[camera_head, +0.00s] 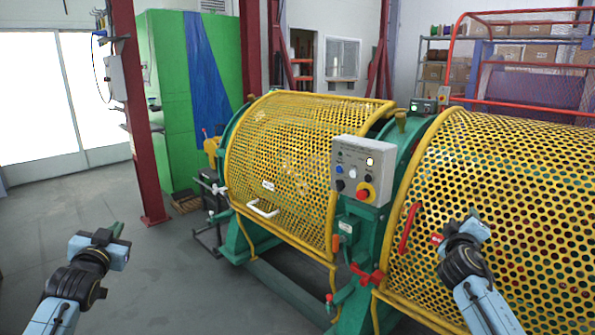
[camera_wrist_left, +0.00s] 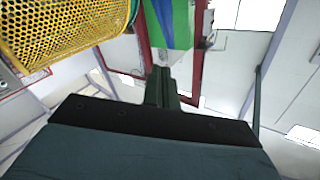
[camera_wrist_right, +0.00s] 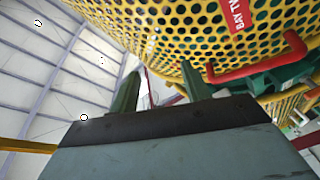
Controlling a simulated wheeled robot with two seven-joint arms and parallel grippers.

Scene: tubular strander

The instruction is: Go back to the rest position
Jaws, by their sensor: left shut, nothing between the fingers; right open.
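My left gripper (camera_head: 118,230) is at the lower left of the head view, over open floor and apart from the machine. In the left wrist view its fingers (camera_wrist_left: 161,86) are together with nothing between them. My right gripper (camera_head: 474,216) is at the right of the head view, in front of the yellow perforated guard (camera_head: 530,190). In the right wrist view its two fingers (camera_wrist_right: 160,90) stand apart and hold nothing. A red handle (camera_head: 409,228) on the guard is just left of the right gripper in the head view; it also shows in the right wrist view (camera_wrist_right: 262,66).
A grey control box (camera_head: 361,168) stands between the guards. A red post (camera_head: 140,120) and a green cabinet (camera_head: 170,90) are behind. Floor at left is clear.

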